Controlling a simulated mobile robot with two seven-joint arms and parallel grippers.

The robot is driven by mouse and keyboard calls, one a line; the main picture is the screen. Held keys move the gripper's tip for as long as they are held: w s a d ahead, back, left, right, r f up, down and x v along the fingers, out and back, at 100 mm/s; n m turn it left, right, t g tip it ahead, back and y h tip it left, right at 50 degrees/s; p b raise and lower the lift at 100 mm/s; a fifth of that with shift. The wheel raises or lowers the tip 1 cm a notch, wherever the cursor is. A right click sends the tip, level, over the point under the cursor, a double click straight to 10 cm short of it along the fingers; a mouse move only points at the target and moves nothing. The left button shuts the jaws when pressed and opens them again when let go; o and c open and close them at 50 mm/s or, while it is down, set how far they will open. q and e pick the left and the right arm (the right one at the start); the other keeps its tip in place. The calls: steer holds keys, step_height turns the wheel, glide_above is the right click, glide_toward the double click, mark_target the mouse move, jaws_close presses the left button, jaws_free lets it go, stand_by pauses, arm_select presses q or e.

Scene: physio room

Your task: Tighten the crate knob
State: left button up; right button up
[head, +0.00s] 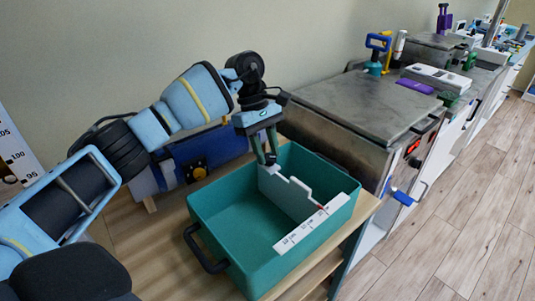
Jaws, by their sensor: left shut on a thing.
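A teal crate (213,205) stands on the wooden bench top, with a dark handle on its near left side. A white divider plate (286,190) stands inside it, and a white strip with printed marks (312,224) and a red pointer runs along its right part. My left gripper (269,160) reaches down from above at the crate's far side. Its fingers are shut on a small dark piece, which looks like the crate knob, at the divider's far end. The fingers hide most of this knob. My right gripper is not in view.
A blue box or roll with a black knob on a yellow plate (196,170) lies behind the crate. A grey-topped cabinet (365,104) stands close on the right, with a blue-handled tool (377,52) behind. Wooden floor (475,190) is clear at right.

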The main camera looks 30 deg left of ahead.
arm_select(q)
steer(key=m, duration=0.1)
steer(key=m+g+b, duration=0.1)
steer(key=shift+w+f+m, duration=0.15)
steer(key=shift+m, duration=0.25)
steer(key=shift+d+m+g+y+b, duration=0.1)
steer(key=shift+m+g+y+b, duration=0.3)
steer(key=shift+m, duration=0.55)
steer(key=shift+d+m+g+y+b, duration=0.1)
steer(key=shift+m+g+y+b, duration=0.25)
steer(key=shift+m, duration=0.6)
steer(key=shift+t, duration=0.25)
steer(key=o, duration=1)
steer(key=shift+w, duration=0.1)
steer(key=shift+c, duration=0.2)
steer(key=shift+a+r, duration=0.1)
steer(key=shift+r, duration=0.1)
steer(key=p+v, duration=0.1)
steer(key=v, duration=0.4)
steer(key=shift+r, duration=0.1)
steer(key=shift+p+v, duration=0.5)
steer(key=shift+v, duration=0.75)
